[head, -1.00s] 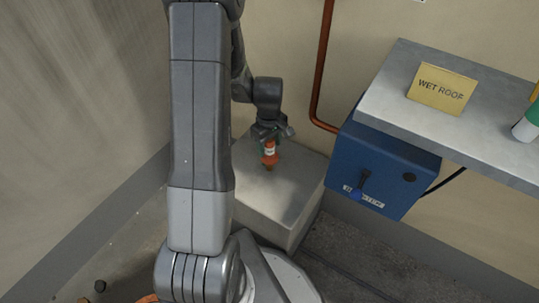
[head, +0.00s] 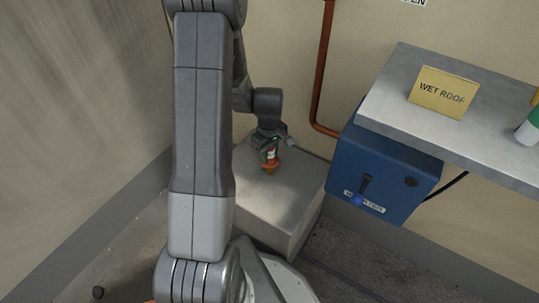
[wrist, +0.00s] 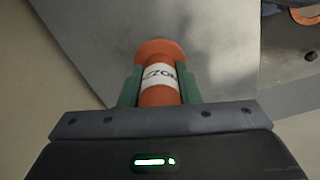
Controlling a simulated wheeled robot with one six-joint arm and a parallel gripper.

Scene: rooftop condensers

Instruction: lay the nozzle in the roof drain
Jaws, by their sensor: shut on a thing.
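The nozzle (head: 270,160) is orange with a white label. My gripper (head: 270,150) is shut on it, with its tip pointing down over a grey block. In the wrist view the nozzle (wrist: 158,75) sits between two green finger pads, and its wider orange end faces away from the palm. Whether the nozzle touches the block cannot be told. I cannot make out a roof drain in either view.
The grey block (head: 290,215) stands against the wall. To its right are a blue box (head: 385,165) with a lever and a grey shelf (head: 470,125) bearing a yellow wet-roof sign (head: 443,92). A copper-coloured pipe (head: 322,75) runs down the wall. Dark floor shows at lower left.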

